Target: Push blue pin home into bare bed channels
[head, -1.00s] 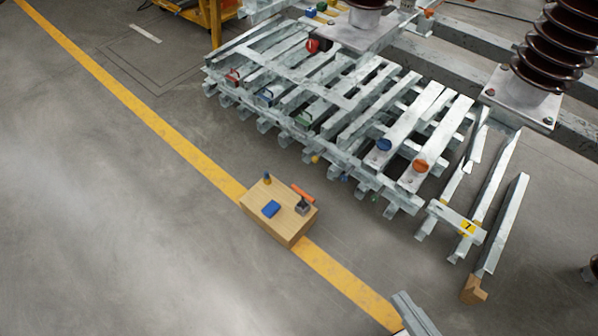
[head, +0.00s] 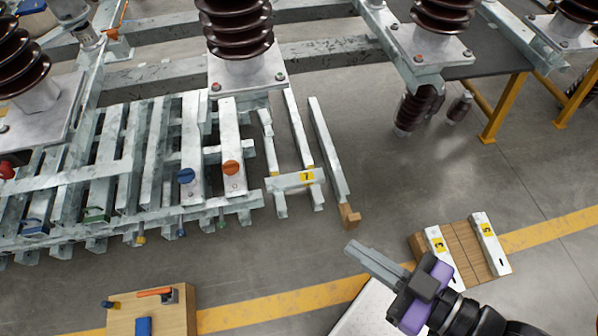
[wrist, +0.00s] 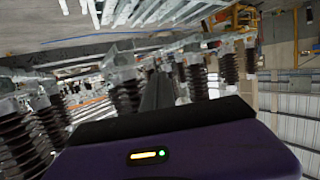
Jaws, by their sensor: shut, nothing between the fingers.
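A galvanised bed of parallel channels (head: 155,160) fills the left of the head view. A small blue pin (head: 181,233) shows at the bed's front edge, between a yellow pin (head: 140,239) and a green pin (head: 222,221); how deep it sits I cannot tell. A round blue knob (head: 186,176) sits on one bar beside an orange knob (head: 231,168). Bare channels stand at the bed's right end, crossed by a plate with a yellow 7 tag (head: 306,176). My gripper (head: 352,251) is shut and empty, out over the floor right of the bed, apart from the pin.
A wooden box (head: 178,317) with a blue block (head: 143,327) stands at lower left. A wooden pallet with two tagged bars (head: 458,252) lies right of my gripper. Brown insulators (head: 238,30) rise behind the bed.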

